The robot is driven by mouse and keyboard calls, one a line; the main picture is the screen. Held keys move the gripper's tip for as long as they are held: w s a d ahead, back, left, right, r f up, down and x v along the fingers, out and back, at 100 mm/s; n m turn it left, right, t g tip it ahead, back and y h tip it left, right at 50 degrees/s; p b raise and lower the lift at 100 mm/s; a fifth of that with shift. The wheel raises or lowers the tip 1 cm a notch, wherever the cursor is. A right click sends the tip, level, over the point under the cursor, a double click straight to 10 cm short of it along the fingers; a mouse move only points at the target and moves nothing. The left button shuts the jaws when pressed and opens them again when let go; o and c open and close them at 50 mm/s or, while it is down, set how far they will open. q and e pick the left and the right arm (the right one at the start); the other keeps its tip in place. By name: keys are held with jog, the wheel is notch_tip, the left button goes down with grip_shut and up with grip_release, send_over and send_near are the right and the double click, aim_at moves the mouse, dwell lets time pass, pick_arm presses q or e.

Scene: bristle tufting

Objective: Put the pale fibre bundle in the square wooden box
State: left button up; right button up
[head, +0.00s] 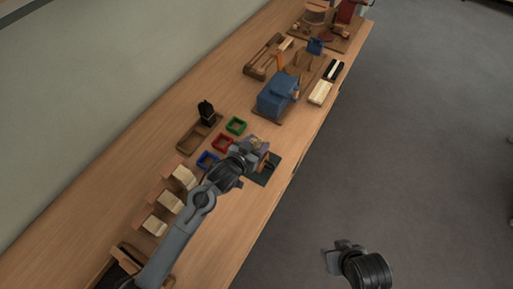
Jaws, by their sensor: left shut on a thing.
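My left gripper (262,158) is over a dark green mat (262,176) near the table's front edge. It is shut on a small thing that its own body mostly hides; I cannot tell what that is. Several pale blocks or bundles, one of them a pale bundle (183,177), sit at reddish wooden holders (157,193) left of the gripper. I cannot single out the pale fibre bundle or the square wooden box for sure. My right gripper (343,246) hangs over the grey floor, away from the table; its fingers are too unclear to read.
Small blue (207,160), red (222,142) and green (236,125) trays stand just behind the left gripper. A wooden tray (187,142) with a black bundle (206,112) lies beyond them. A blue machine (278,95) stands farther along the table.

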pick_arm(q)
notch_tip(320, 180, down, 2)
jog(key=shift+f, duration=0.1)
jog(key=shift+f, duration=0.1)
jog(key=shift+f, duration=0.15)
jog(key=o, duration=1.1)
